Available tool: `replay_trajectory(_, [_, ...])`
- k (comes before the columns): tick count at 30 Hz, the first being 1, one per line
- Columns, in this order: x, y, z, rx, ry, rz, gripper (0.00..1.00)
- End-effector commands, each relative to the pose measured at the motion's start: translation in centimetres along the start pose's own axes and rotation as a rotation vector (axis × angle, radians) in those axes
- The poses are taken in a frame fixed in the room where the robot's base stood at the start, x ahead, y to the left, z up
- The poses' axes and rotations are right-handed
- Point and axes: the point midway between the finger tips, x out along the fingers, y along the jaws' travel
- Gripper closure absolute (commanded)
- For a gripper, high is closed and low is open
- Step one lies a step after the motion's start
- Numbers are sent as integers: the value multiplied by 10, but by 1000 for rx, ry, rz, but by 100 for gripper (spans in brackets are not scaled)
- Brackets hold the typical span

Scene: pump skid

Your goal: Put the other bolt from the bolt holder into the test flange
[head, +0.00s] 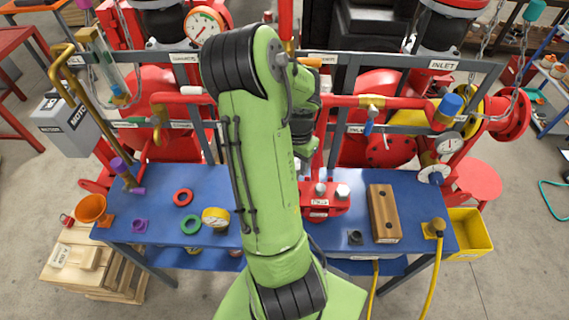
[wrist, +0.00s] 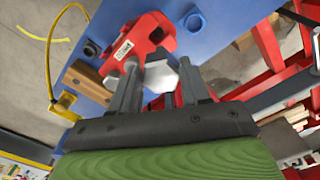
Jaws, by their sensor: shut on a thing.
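The red test flange (head: 318,208) stands on the blue bench, right of my arm. Two silver bolt heads show at it, a left one (head: 320,188) and a right one (head: 342,190). In the wrist view the labelled red flange (wrist: 125,55) lies just beyond my fingers. My gripper (wrist: 158,92) is shut on a silver hex-headed bolt (wrist: 160,78), close to the flange. I cannot tell how far that bolt sits in a hole. The arm hides most of the gripper in the head view. The wooden bolt holder (head: 384,222) lies to the right, with no bolt visible in it.
Red pipes (head: 350,101) and a grey labelled rail (head: 400,66) run behind the bench. A small dark ring (head: 355,237) and a yellow cable (head: 435,265) are near the front right.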

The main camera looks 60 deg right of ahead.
Motion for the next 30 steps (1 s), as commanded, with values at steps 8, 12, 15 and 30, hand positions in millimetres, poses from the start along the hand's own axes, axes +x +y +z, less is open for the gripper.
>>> replay_trajectory(8, [25,-1,0,-3,0,0,85])
replay_trajectory(12, [43,-1,0,-4,-1,0,85])
replay_trajectory(15, [54,-1,0,-4,0,0,85])
replay_trajectory(30, [60,-1,0,-5,1,-1,85])
